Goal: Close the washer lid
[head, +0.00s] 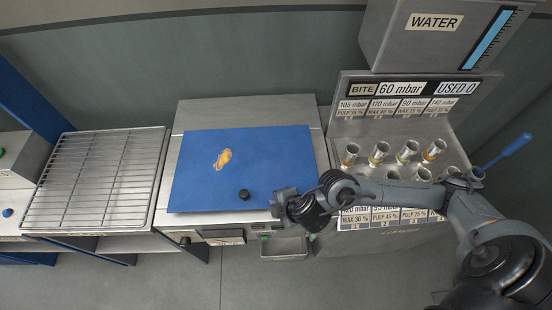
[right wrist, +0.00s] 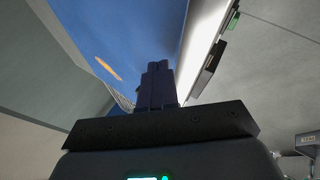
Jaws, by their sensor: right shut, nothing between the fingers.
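The washer lid (head: 205,178) is a flat blue panel with an orange fruit mark and a black knob near its front edge. In the head view it lies over the top of the steel washer (head: 250,112). I cannot tell whether a small gap is left under its front edge. My right gripper (head: 280,204) is at the lid's front right corner, right of the knob (head: 244,194). Its fingers (right wrist: 157,84) are together and empty in the right wrist view, with the blue lid (right wrist: 135,35) behind them. Contact with the lid is unclear. My left gripper is out of view.
A wire rack (head: 95,180) stands left of the washer. A steel station with several metal cups (head: 380,152) stands to the right under a water tank (head: 425,35). A small tray (head: 284,248) juts out at the washer's front. The floor (head: 230,285) in front is clear.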

